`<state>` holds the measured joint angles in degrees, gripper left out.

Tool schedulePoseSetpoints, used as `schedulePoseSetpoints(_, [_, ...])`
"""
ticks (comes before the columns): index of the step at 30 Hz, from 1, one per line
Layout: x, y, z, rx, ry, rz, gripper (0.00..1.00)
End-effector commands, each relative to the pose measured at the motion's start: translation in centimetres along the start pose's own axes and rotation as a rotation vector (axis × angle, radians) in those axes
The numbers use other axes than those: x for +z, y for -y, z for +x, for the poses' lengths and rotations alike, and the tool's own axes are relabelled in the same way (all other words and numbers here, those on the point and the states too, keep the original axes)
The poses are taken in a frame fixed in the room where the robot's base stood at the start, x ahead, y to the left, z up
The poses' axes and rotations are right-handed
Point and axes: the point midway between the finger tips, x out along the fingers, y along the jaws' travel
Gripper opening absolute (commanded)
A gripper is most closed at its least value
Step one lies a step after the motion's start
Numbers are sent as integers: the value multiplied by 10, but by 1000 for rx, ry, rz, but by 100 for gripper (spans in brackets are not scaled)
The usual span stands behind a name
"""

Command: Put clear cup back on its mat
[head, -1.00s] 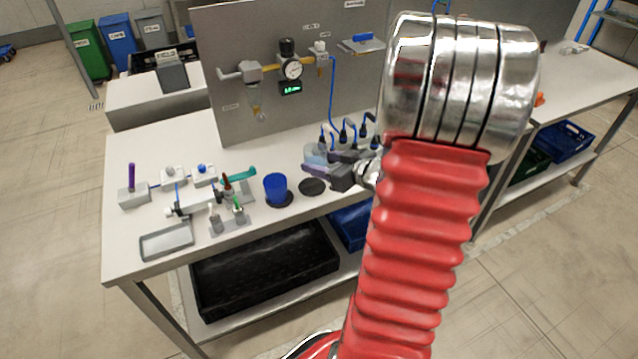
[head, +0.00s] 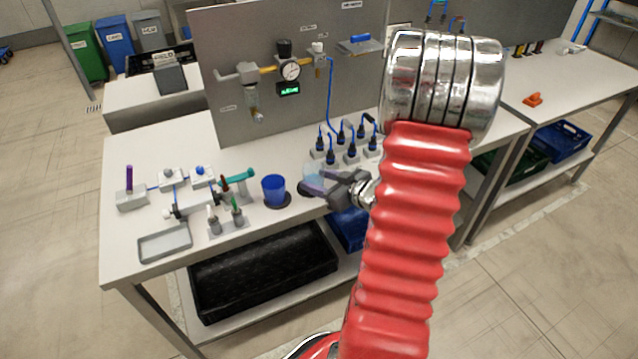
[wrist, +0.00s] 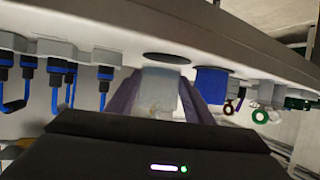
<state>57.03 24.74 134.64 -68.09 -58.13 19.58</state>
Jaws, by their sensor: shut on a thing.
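The clear cup (head: 314,177) is a pale, see-through cup between the fingers of my gripper (head: 322,186). My gripper is shut on it, and fingers hide part of its sides. Its dark round mat (head: 303,188) lies on the bench just left of the cup, partly covered by the cup and gripper. In the wrist view, which looks upside down, the clear cup (wrist: 158,92) sits between the fingers, close to the dark mat (wrist: 166,58). I cannot tell whether the cup touches the bench.
A blue cup (head: 274,187) stands on another dark mat (head: 284,203) close to the left. Several dark plugs with blue cables (head: 345,145) stand behind the gripper. A stand with small tools (head: 227,224) and a grey tray (head: 165,243) are farther left.

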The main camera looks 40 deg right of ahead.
Motion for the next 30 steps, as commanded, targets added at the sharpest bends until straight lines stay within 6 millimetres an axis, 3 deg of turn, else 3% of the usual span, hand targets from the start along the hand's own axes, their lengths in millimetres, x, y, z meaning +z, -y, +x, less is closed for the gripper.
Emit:
schedulePoseSetpoints(4, [10, 0, 4, 0, 0, 0, 21])
schedulePoseSetpoints(16, [12, 1, 6, 0, 0, -1, 21])
schedulePoseSetpoints(17, [12, 1, 5, 0, 0, -1, 49])
schedulePoseSetpoints(24, [12, 1, 5, -1, 0, -1, 66])
schedulePoseSetpoints(30, [12, 1, 5, -1, 0, -1, 66])
